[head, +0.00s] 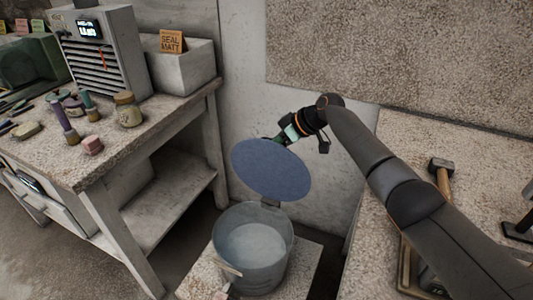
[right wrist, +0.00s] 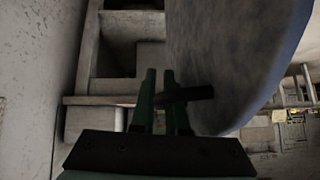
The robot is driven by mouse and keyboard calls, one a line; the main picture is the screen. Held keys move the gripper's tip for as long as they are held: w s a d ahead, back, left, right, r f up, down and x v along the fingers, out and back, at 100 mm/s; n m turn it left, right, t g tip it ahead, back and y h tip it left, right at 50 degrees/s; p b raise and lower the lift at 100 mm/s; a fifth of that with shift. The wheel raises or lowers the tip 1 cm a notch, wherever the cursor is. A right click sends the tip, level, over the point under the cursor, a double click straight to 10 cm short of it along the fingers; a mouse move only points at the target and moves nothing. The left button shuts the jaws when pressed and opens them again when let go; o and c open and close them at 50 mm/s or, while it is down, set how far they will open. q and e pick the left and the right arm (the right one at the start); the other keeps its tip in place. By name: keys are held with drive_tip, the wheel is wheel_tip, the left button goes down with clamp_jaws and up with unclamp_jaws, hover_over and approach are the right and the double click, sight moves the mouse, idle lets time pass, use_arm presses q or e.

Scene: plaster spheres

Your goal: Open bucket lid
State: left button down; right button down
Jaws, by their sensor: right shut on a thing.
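A round blue-grey lid (head: 271,169) is up in the air above the metal bucket (head: 284,262), tilted and apart from it. The bucket stands upright on a low pale block, its top uncovered, with a pale grey surface inside. My right gripper (head: 282,139) is behind the lid's upper edge, shut on the lid's handle. In the right wrist view the green fingers (right wrist: 163,103) close around a dark bar handle (right wrist: 195,94) beside the lid's grey underside or face (right wrist: 225,60). My left gripper is not in view.
A stone-topped table (head: 405,140) with a hammer (head: 441,175) is at the right. A wall is close behind the lid.

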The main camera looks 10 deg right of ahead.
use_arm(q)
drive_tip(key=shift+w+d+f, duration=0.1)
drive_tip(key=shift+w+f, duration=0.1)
use_arm(e)
drive_tip(key=shift+w+d+f, duration=0.1)
drive_tip(key=shift+d+f, duration=0.1)
drive_tip(key=c, duration=1.2)
unclamp_jaws()
drive_tip(key=shift+r, duration=0.1)
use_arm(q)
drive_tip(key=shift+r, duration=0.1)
use_arm(e)
drive_tip(key=shift+r, duration=0.1)
